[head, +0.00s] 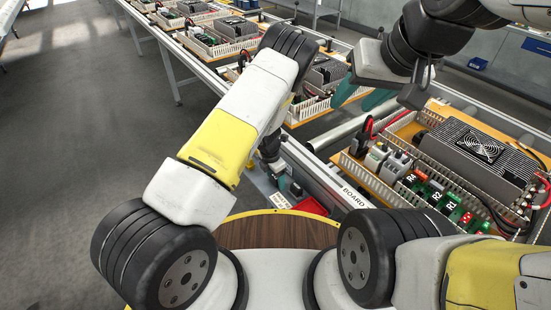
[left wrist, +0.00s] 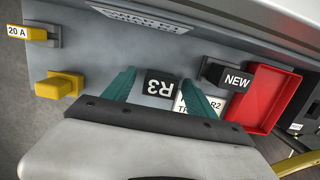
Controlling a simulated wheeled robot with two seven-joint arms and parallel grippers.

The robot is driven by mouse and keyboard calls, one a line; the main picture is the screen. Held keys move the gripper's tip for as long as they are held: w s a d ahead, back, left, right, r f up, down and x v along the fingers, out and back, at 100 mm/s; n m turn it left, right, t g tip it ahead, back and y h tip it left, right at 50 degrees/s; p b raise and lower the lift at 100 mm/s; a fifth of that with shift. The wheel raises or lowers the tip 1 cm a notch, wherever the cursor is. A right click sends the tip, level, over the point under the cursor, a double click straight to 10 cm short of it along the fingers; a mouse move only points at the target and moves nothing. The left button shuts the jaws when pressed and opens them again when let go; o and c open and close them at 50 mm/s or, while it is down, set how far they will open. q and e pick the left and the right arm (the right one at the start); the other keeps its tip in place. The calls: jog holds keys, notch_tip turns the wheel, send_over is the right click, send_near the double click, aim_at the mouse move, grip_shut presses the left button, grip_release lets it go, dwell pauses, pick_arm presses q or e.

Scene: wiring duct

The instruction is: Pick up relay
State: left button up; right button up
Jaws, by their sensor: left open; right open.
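A black relay block marked R3 (left wrist: 157,84) sits on a grey tray (left wrist: 215,45) in the left wrist view. My left gripper (left wrist: 160,93) is open, with its teal fingers on either side of R3; I cannot tell whether they touch it. A black block marked NEW (left wrist: 229,76) stands just to the right. In the head view, my left gripper (head: 288,187) is low over the tray beside the board, mostly hidden by my arm. My right gripper (head: 362,94) is open and empty, raised at the upper right.
A red bin (left wrist: 264,98) stands right of the NEW block. Yellow pieces (left wrist: 60,86) lie at the tray's left. A partly hidden white label (left wrist: 190,106) is beside R3. The board (head: 352,168) carries green sockets (head: 430,187) and a grey finned unit (head: 470,150). More boards line the conveyor.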

pick_arm(q)
jog(key=shift+f, duration=0.25)
grip_shut()
jog(key=shift+r, duration=0.15)
